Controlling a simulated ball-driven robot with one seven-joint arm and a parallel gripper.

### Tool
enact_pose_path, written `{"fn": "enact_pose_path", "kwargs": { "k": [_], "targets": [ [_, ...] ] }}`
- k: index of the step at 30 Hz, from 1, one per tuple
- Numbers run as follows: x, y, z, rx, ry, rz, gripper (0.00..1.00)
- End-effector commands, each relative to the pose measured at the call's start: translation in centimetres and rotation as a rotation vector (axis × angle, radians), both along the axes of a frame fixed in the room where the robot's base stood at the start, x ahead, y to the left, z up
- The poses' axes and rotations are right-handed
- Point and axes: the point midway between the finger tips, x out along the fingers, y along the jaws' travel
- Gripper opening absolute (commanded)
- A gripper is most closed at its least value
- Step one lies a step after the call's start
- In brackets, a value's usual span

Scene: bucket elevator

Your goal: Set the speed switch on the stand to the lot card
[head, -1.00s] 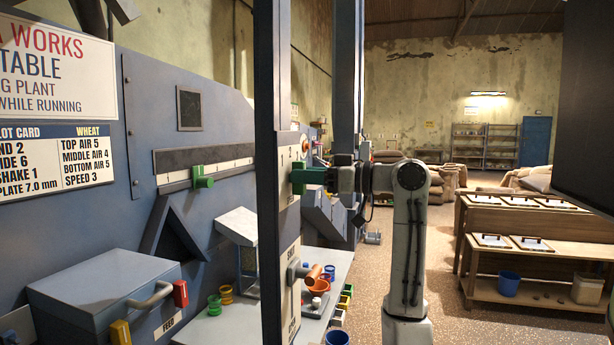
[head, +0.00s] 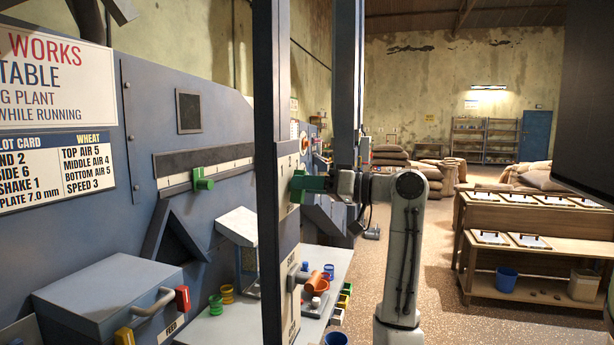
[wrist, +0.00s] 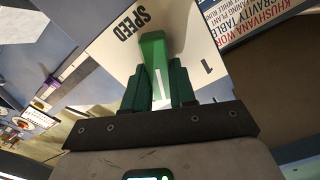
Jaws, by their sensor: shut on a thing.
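The green speed switch (wrist: 153,52) stands out from a white plate (wrist: 112,42) marked SPEED, with a figure 1 beside it. A white line runs along the switch. In the head view the switch (head: 297,187) is on the stand (head: 270,120). My gripper (wrist: 160,85) has its dark green fingers on either side of the switch and is shut on it. The gripper also shows in the head view (head: 308,184). The lot card (head: 60,168) on the blue machine at the left reads SPEED 3. The other speed figures cannot be made out.
A green slider (head: 203,180) is on the machine behind. A grey box with a handle (head: 108,290) is at front left. Wooden tables (head: 530,240) stand at the right, with open floor between.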

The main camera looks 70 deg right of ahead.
Motion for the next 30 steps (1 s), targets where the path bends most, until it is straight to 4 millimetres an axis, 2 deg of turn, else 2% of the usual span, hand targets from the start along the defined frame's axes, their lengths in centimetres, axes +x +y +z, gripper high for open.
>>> {"fn": "enact_pose_path", "kwargs": {
  "k": [1,6,15,30],
  "targets": [
    [0.10,0.00,0.47,0.041,0.002,0.000,0.00],
    [0.12,-0.07,0.38,0.169,0.012,0.000,0.00],
    [0.10,-0.18,0.16,0.316,0.023,0.000,0.00],
    [0.11,-0.22,0.01,0.366,0.025,0.000,0.00]
  ]
}}
